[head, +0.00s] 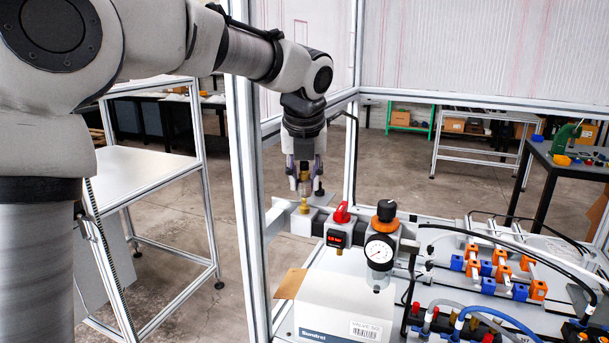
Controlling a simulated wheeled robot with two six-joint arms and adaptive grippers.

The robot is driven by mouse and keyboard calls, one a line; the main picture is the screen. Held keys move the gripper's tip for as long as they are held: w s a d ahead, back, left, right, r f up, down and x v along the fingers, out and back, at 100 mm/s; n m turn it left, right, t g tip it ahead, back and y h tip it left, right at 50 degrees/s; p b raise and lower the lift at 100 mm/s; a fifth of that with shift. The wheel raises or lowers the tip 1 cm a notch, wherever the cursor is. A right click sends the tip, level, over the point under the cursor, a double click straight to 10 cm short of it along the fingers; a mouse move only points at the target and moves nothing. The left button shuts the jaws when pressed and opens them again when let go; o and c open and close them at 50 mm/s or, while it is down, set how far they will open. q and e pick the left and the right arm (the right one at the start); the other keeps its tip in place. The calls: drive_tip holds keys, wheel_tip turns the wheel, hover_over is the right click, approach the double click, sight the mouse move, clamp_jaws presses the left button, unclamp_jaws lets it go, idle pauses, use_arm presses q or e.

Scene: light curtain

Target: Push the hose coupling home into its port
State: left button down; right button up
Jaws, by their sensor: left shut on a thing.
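My left gripper (304,168) points straight down at the back of the bench, above a light metal block (285,208) beside the pressure regulator. It is shut on the brass hose coupling (304,188), which hangs upright between the fingers. The coupling's lower end is at the top of the block. The port itself is hidden, and I cannot tell how deep the coupling sits. My right gripper is out of view.
A red knob (341,212), a digital readout (336,238) and a round gauge (380,252) stand close right of the coupling. A white box (330,308) lies in front. Orange and blue fittings (500,265) fill the right. A frame post (249,200) stands left of the gripper.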

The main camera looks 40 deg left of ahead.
use_arm(q)
drive_tip(key=shift+p, duration=0.3)
drive_tip(key=shift+f, duration=1)
drive_tip(key=shift+f, duration=0.2)
drive_tip(key=c, duration=0.8)
unclamp_jaws()
